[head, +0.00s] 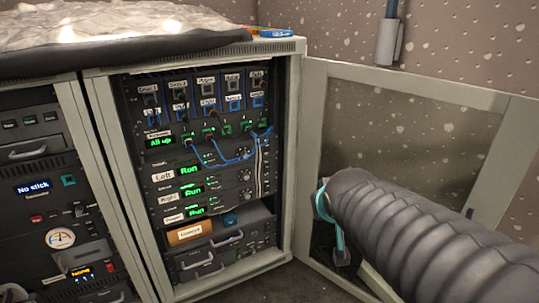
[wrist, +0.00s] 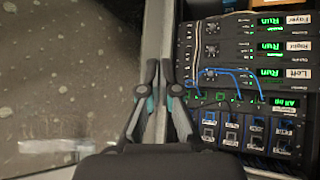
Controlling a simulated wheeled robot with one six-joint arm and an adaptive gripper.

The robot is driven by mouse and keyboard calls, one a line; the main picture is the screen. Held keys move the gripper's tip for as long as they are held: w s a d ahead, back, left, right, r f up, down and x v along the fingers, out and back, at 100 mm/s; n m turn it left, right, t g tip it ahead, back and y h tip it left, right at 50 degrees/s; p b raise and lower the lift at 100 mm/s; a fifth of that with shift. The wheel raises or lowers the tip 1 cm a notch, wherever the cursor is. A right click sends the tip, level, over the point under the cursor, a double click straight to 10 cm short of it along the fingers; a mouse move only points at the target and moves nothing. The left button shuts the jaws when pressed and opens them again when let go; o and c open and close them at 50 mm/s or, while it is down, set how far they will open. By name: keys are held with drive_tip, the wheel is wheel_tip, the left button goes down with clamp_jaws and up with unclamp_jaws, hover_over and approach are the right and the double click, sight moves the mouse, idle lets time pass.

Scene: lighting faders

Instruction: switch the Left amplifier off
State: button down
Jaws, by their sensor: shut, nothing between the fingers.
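The Left amplifier (head: 190,169) is a dark rack unit in the open cabinet, with a white "Left" label and a green "Run" display. It also shows in the wrist view (wrist: 270,73), seen from the other way up, with "Run" lit. My gripper (wrist: 159,78) is shut and empty in the wrist view, in front of the pale cabinet post and to the left of the amplifier panels. It is not touching the Left amplifier. In the head view a ribbed dark sleeve fills the lower right, and I cannot make out the fingertips there.
The Right amplifier (head: 190,190) and the Foyer unit (head: 195,211) sit below, also showing "Run". Above is a unit reading "All up" (head: 160,142), with blue cables looping over the panels. The open glazed door (head: 400,130) stands to the right. Another rack (head: 50,190) is at left.

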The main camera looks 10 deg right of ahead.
sight(267, 151)
drive_tip(key=w+f+n+t+y, duration=0.2)
drive_tip(key=w+f+t+y, duration=0.1)
drive_tip(key=w, duration=0.9)
drive_tip(key=w+f+n+t+y+b, duration=0.1)
drive_tip(key=w+f+n+t+y, duration=0.1)
drive_tip(key=w, duration=1.1)
drive_tip(key=shift+a+f+t+y, duration=0.15)
drive_tip(key=shift+f+t+y, duration=0.35)
drive_tip(key=shift+t+y, duration=0.45)
drive_tip(key=shift+w, duration=0.15)
drive_tip(key=x, duration=1.4)
drive_tip(key=shift+f, duration=0.15)
